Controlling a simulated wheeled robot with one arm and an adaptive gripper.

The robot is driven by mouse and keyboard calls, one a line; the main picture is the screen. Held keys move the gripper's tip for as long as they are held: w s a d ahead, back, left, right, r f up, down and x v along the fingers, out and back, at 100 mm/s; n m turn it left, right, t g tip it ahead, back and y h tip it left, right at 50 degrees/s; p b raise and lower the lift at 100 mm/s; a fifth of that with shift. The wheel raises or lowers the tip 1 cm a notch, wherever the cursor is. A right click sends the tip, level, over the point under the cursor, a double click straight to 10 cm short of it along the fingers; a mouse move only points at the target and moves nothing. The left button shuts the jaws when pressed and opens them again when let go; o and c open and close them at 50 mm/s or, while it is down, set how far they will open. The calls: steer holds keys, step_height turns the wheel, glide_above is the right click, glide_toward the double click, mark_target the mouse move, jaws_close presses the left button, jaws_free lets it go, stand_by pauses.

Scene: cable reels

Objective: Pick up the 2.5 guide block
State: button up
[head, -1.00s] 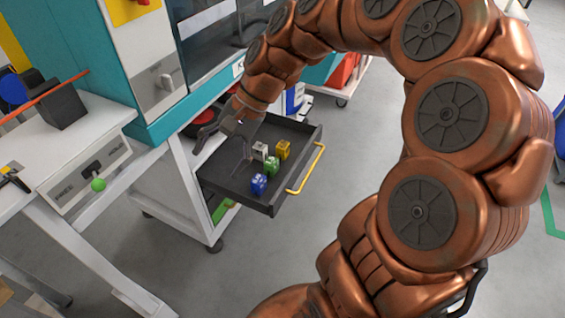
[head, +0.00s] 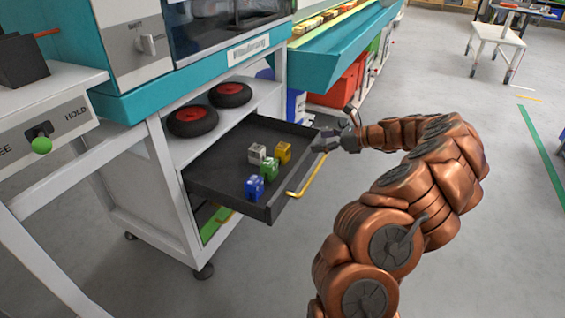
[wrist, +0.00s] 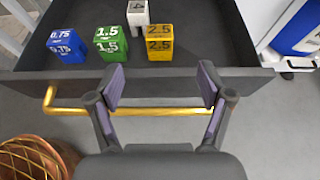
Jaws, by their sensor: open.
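The yellow 2.5 guide block (head: 283,152) stands in the open dark drawer (head: 222,186). In the wrist view the 2.5 block (wrist: 159,43) shows its number, near the drawer's front wall. A green 1.5 block (wrist: 111,42), a blue 0.75 block (wrist: 66,45) and a white block (wrist: 138,13) stand by it; the white one's number is unclear. My gripper (wrist: 161,85) is open and empty. Its fingertips show below the yellow block in the wrist view, around the drawer's front edge. In the head view my gripper (head: 330,140) is at the drawer's right front corner.
The drawer's yellow handle (head: 308,175) sticks out in front. Two black wheels with red hubs (head: 230,94) lie on the shelf above. A blue and white container (wrist: 298,30) stands right of the drawer.

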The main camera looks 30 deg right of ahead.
steer(key=shift+d+f, duration=0.25)
steer(key=shift+f, duration=0.1)
steer(key=b, duration=0.3)
glide_toward(287, 147)
steer(key=x, duration=0.2)
steer(key=shift+w+f, duration=0.1)
steer(key=shift+w, duration=0.2)
steer(key=shift+w+a+f, duration=0.1)
steer(key=shift+w+a, duration=0.15)
steer(key=shift+w, duration=0.15)
steer(key=b+x, duration=0.1)
steer(key=x, duration=0.1)
steer(key=b+x, duration=0.1)
steer(key=x, duration=0.1)
steer(key=shift+s+a+f+b, duration=0.1)
steer(key=shift+a+f+b, duration=0.15)
steer(key=shift+f+b, duration=0.1)
steer(key=shift+w+a, duration=0.2)
steer(key=shift+w, duration=0.15)
steer(key=c, duration=1.3)
